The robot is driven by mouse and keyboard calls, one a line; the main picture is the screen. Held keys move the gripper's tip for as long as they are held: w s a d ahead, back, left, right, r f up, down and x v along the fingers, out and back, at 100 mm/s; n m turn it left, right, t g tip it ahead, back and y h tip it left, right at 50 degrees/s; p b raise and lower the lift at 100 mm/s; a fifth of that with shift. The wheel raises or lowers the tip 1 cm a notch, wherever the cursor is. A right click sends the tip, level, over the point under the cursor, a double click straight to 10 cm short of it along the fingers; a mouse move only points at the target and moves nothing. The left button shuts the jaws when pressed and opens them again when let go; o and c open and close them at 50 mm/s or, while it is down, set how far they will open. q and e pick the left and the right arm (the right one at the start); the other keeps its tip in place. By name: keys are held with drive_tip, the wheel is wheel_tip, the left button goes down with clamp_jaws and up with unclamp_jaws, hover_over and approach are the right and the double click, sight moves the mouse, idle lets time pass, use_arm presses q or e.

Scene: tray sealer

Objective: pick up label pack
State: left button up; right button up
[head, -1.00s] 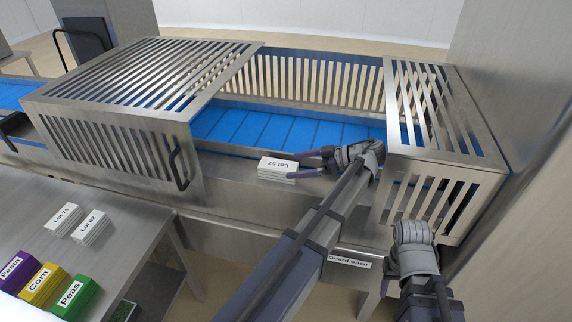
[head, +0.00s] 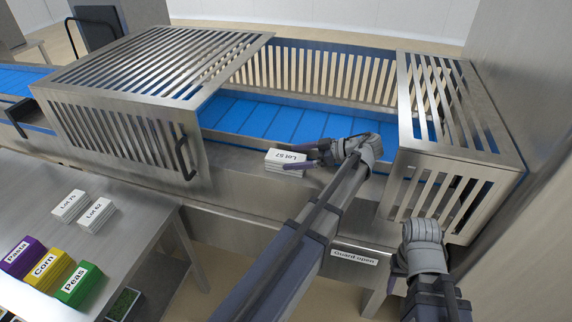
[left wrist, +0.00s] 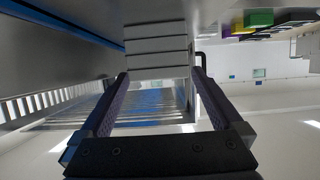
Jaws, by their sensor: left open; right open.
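A white label pack marked "Lot 57" (head: 287,158) lies on the steel ledge in front of the blue belt. My left gripper (head: 300,158) is open at the pack's right end, with one finger on its far side and one on its near side. In the left wrist view, the layered pack (left wrist: 157,45) sits at the tips of the two open fingers (left wrist: 158,76). The frames do not show whether they touch it. My right gripper (head: 423,232) is at the lower right, away from the pack; its fingers are hidden.
Two more label packs, "Lot 75" (head: 69,205) and "Lot 62" (head: 96,214), lie on the side table (head: 130,235) beside Pasta, Corn and Peas packs (head: 78,285). The slatted guard (head: 110,140) stands left of the ledge pack, another slatted cover (head: 440,190) to the right.

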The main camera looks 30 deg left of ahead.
sight(289, 157)
use_arm(q)
drive_tip(key=b+x, duration=0.1)
drive_tip(key=x, duration=0.2)
drive_tip(key=shift+d+f, duration=0.1)
drive_tip(key=shift+a, duration=0.4)
drive_tip(key=shift+c, duration=0.3)
clamp_jaws()
wheel_tip(289, 157, up, 10)
drive_tip(key=p, duration=1)
